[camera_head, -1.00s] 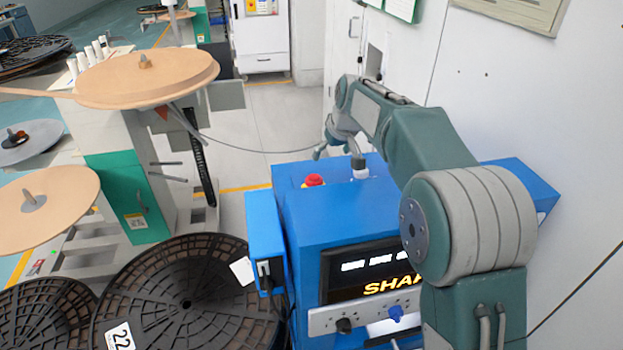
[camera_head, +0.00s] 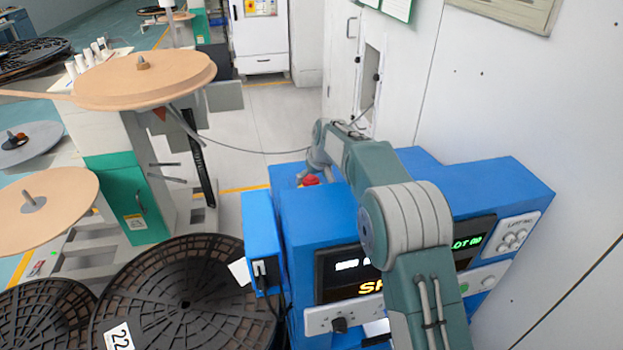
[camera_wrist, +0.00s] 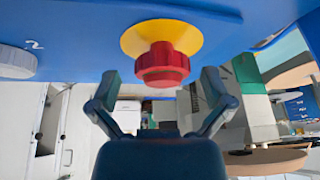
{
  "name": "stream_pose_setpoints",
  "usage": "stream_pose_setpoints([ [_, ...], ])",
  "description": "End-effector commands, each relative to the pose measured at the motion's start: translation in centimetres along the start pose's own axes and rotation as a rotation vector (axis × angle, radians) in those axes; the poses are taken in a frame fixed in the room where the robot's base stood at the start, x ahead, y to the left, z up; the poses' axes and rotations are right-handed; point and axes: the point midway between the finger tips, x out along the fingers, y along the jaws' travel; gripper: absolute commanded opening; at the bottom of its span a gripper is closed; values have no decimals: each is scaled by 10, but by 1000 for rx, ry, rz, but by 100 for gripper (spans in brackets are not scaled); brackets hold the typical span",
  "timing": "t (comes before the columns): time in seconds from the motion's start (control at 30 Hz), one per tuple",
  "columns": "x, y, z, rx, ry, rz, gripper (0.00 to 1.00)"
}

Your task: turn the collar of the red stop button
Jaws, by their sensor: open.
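My gripper (camera_wrist: 160,92) is open, with one finger at each side and a little below the button in the picture. Nothing is between the fingers, and they appear apart from the collar. In the head view the fingers are largely hidden.
A grey knob (camera_wrist: 17,62) marked 2 is at the left of the wrist view. Large black reels (camera_head: 185,295) and tan discs (camera_head: 145,78) fill the left side.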

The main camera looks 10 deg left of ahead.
Motion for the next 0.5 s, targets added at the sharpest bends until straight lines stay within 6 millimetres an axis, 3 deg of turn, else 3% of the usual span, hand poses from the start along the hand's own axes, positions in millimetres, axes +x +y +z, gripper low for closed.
stream_pose_setpoints([
  [0.27,3,-2,-1,-1,0,1,100],
  [0.3,3,-2,-1,-1,0,1,91],
  [0.47,3,-1,-1,-1,0,0,20],
  [0.5,3,-1,0,0,-1,0,20],
])
